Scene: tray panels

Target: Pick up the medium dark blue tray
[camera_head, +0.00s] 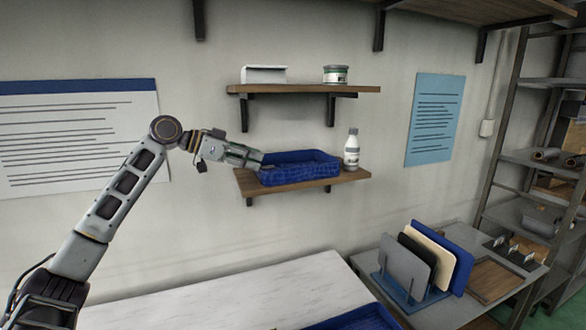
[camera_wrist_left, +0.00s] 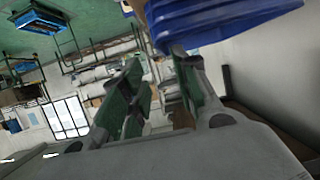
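A dark blue tray (camera_head: 300,174) sits on the lower wall shelf, its open side up. My left gripper (camera_head: 257,160) reaches it from the left, with its fingertips at the tray's left end. In the left wrist view the tray (camera_wrist_left: 225,18) fills the top, just beyond the fingertips and nearer the right-hand finger. The left gripper's green-padded fingers (camera_wrist_left: 158,75) stand apart with a gap between them. I cannot tell whether a finger touches the tray. Another blue tray (camera_head: 362,318) shows partly at the bottom edge of the head view. My right gripper is not in view.
A white bottle (camera_head: 351,150) stands on the lower shelf (camera_head: 345,178) just right of the tray. The upper shelf (camera_head: 300,89) above holds a white box (camera_head: 264,75) and a can (camera_head: 335,75). Below is a white tabletop (camera_head: 230,300); a rack with upright panels (camera_head: 400,265) stands right.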

